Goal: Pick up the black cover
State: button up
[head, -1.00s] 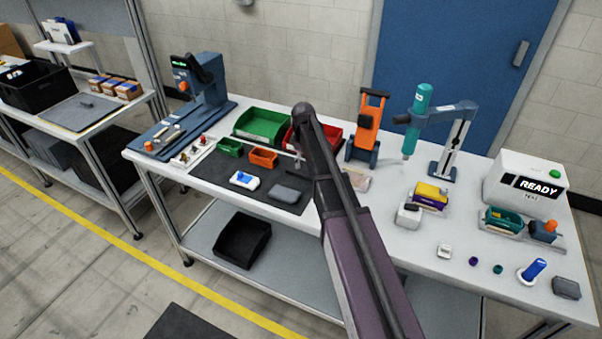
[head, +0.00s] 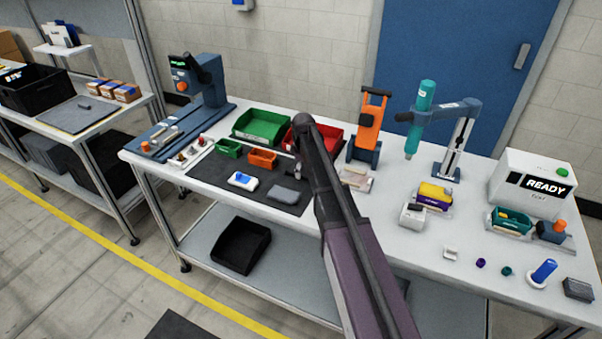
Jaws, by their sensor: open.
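A dark grey, flat, rounded piece (head: 283,195), which may be the black cover, lies on the dark mat (head: 212,180) on the workbench. A similar dark block (head: 578,289) lies at the bench's far right corner; I cannot tell which one is the cover. My gripper (head: 297,170) is mostly hidden behind my arm. It is just above and behind the grey piece on the mat, apart from it in the picture. It is open, and nothing shows in it.
A white and blue part (head: 242,180) lies left of the grey piece. Small green (head: 229,148) and orange (head: 262,158) bins stand behind it, with larger green (head: 262,124) and red (head: 330,136) bins farther back. An orange stand (head: 368,125) rises to the right.

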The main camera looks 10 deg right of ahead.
aim_at(303, 171)
jog(key=c, duration=0.9)
jog(key=shift+r, duration=0.15)
notch_tip(303, 171, up, 3)
jog(key=p, duration=0.3)
jog(key=shift+r+p, duration=0.15)
jog(key=shift+p, duration=0.15)
jog(key=s, duration=0.5)
jog(key=s+a+r+p, duration=0.1)
jog(key=s, duration=0.4)
jog(key=s+a, duration=0.1)
jog(key=s, duration=0.4)
jog(key=shift+s+r, duration=0.2)
jog(key=shift+s, duration=0.2)
